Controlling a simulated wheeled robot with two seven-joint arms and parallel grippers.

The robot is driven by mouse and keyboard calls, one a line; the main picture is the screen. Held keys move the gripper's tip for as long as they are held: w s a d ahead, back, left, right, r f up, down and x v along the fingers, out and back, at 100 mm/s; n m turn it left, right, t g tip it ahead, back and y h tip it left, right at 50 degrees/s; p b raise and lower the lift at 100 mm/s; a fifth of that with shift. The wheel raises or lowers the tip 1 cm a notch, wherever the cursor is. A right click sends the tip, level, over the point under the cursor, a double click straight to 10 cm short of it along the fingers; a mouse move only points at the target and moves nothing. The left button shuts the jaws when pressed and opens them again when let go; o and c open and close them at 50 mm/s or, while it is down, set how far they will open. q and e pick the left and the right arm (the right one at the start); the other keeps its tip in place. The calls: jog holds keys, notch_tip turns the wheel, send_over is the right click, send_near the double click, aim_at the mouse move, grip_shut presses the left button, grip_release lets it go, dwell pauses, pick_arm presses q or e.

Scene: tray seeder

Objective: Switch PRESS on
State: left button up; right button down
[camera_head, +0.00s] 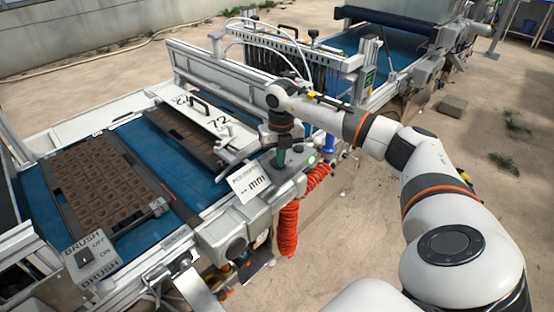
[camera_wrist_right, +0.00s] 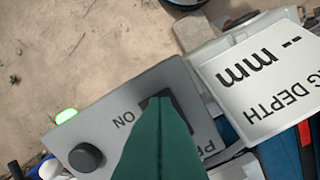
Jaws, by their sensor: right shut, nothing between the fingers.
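The grey PRESS control box (camera_head: 297,167) sits at the near right side of the machine. My left gripper is not in view.
A lit green lamp (camera_wrist_right: 66,115) and a black knob (camera_wrist_right: 86,157) are on the box. A white depth sign (camera_head: 248,183) stands beside it. A BRUSH switch box (camera_head: 88,258) is at lower left. Orange coiled hose (camera_head: 289,228) hangs below. A brown cell tray (camera_head: 100,180) lies on the blue belt.

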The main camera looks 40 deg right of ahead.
jog(key=shift+w+r+p, duration=0.2)
jog(key=shift+r+p, duration=0.7)
jog(key=shift+r, duration=0.05)
jog(key=shift+s+r+p, duration=0.1)
jog(key=shift+r+p, duration=1.7)
jog(key=shift+r, duration=0.65)
